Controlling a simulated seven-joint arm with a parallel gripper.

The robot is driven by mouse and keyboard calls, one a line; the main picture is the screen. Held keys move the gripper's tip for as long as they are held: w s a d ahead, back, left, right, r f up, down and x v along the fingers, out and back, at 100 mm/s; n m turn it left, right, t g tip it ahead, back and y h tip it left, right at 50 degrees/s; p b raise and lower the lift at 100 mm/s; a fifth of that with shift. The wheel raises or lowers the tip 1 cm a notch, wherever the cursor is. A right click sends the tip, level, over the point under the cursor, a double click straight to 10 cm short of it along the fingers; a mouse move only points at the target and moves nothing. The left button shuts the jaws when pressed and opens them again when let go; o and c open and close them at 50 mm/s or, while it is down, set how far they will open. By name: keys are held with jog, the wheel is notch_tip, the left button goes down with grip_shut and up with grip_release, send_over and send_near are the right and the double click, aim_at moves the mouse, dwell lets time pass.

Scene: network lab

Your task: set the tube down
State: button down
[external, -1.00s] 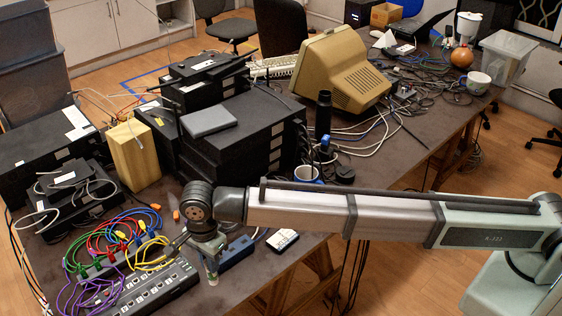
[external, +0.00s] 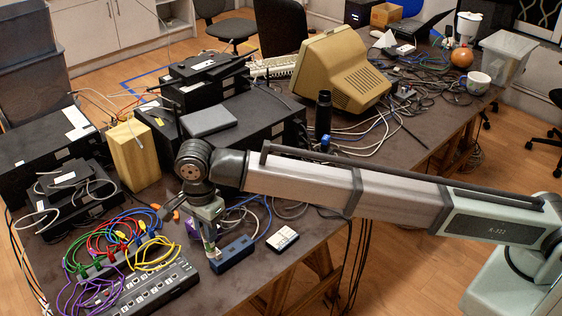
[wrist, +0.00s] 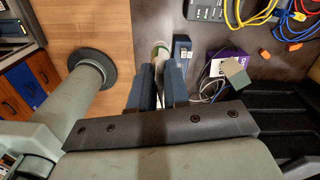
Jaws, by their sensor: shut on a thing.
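The tube (wrist: 159,48) is a pale, whitish-green piece gripped between the two blue-grey fingers of my gripper (wrist: 160,72) in the wrist view. Only its end shows past the fingertips; the rest is hidden by them. In the external view my gripper (external: 208,236) points down close to the table's front edge, with the tube (external: 211,250) showing small below it. The tube is just left of a dark blue box (external: 234,255). I cannot tell whether it touches the tabletop (external: 240,290).
A black switch (external: 160,288) with coloured cables lies to the left. A purple box (wrist: 221,66) and loose grey cable lie close by my gripper. A small white-topped box (external: 282,239) stands to the right. Stacked black equipment (external: 235,145) is behind. The table edge drops to the floor in front.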

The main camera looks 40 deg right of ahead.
jog(key=w+d+m, duration=0.2)
jog(key=w+d, duration=0.3)
jog(key=d, duration=0.8)
jog(key=w+d+m, duration=0.2)
jog(key=w+d, duration=0.4)
jog(key=d, duration=0.6)
jog(key=w+d+m, duration=0.2)
jog(key=w+d, duration=0.3)
jog(key=d, duration=0.8)
jog(key=s+d+m, duration=0.3)
jog(key=d+m, duration=0.2)
jog(key=d, duration=3.1)
jog(key=shift+m, duration=0.3)
jog(key=shift+d+f, duration=0.15)
jog(key=shift+f, duration=3.65)
jog(key=shift+d+f, duration=0.1)
jog(key=shift+f, duration=3.65)
jog(key=shift+s+f, duration=0.1)
jog(key=c, duration=1.1)
grip_release()
